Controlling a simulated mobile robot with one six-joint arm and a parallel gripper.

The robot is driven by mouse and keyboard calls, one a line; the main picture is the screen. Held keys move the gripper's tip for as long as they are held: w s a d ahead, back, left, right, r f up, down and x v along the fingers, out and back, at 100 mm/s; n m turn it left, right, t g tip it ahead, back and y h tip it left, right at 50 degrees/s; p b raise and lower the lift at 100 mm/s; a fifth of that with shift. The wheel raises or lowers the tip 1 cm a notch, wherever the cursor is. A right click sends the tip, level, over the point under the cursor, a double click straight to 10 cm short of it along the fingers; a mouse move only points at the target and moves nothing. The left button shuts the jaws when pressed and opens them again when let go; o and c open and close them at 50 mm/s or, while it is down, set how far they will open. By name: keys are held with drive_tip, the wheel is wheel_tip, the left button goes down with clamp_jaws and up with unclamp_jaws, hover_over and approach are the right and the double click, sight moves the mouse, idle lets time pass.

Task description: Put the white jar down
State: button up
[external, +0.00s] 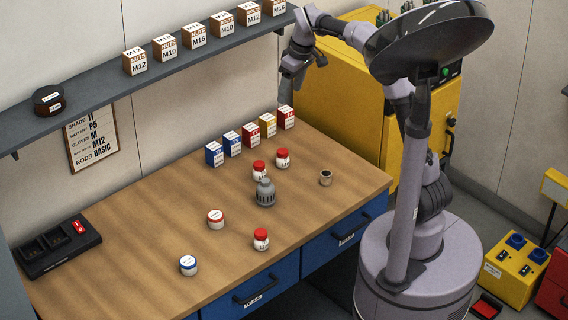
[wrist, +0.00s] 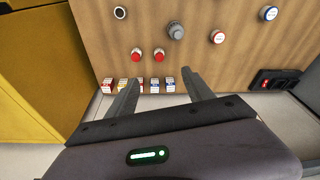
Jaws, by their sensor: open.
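No jar is in my gripper (wrist: 160,80); it is open and empty, its two fingers spread above the back edge of the workbench. In the external view my gripper (external: 286,88) hangs high beside the shelf's right end. Two low white jars stand upright on the wooden bench top (external: 130,235): a red-banded jar (external: 215,219) and a blue-banded jar (external: 188,265). In the wrist view they are the red-banded one (wrist: 217,37) and the blue-banded one (wrist: 268,13). Small white containers with red caps (external: 260,170) (external: 282,158) (external: 261,240) also stand there.
A grey ribbed object (external: 265,192) and a small cup (external: 326,178) stand on the bench. Several small boxes (external: 251,134) line its back edge. A dark charger (external: 58,247) sits at left. A shelf (external: 100,84) holds labelled boxes. A yellow cabinet (external: 335,100) stands behind. Front left bench is clear.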

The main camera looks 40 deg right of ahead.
drive_tip(key=s+a+r+m+t, duration=0.1)
drive_tip(key=s+a+r+m, duration=0.2)
drive_tip(key=s, duration=0.6)
drive_tip(key=s+a+f+m+t, duration=0.1)
drive_tip(key=s+a+f+m, duration=0.1)
drive_tip(key=s, duration=0.8)
drive_tip(key=s+a+f+m+t+y, duration=0.1)
drive_tip(key=s+a+f+m, duration=0.1)
drive_tip(key=s, duration=0.8)
drive_tip(key=shift+f, duration=0.6)
wheel_tip(320, 180, down, 12)
drive_tip(key=b, duration=1.1)
drive_tip(key=shift+s+r+b, duration=0.15)
drive_tip(key=shift+r+b, duration=0.1)
drive_tip(key=shift+b, duration=0.1)
drive_tip(key=shift+o, duration=0.6)
